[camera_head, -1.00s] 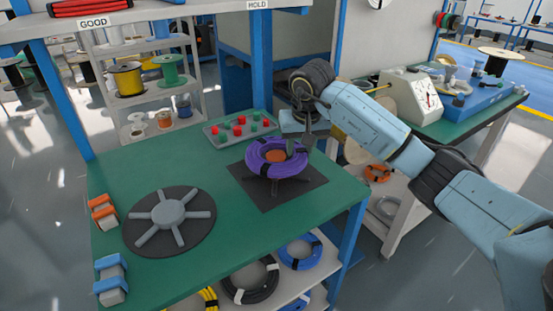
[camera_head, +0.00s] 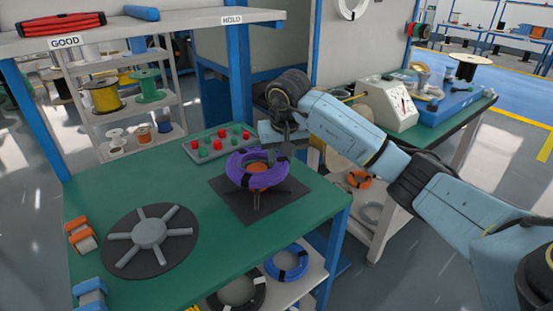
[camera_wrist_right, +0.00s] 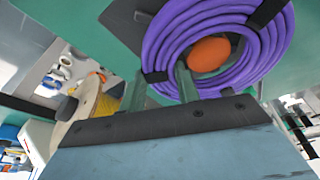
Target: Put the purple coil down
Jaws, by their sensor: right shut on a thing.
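The purple coil (camera_head: 243,178), with black bands, is raised and tilted over a small dark stand (camera_head: 256,203) with an orange hub (camera_head: 257,167). The stand's legs show below the coil. My right gripper (camera_head: 284,150) is shut on the coil's right rim. In the right wrist view the coil (camera_wrist_right: 165,38) lies around the orange hub (camera_wrist_right: 207,56), and the gripper's fingers (camera_wrist_right: 160,88) reach its near edge. The exact grip is partly hidden. My left gripper is not in view.
The stand is on a black square mat (camera_head: 227,189) on the green table (camera_head: 200,255). A grey spoked turntable (camera_head: 150,233) lies at left, a tray of red and green pieces (camera_head: 217,143) behind. Orange and blue pieces line the left edge. Green surface between mat and turntable is clear.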

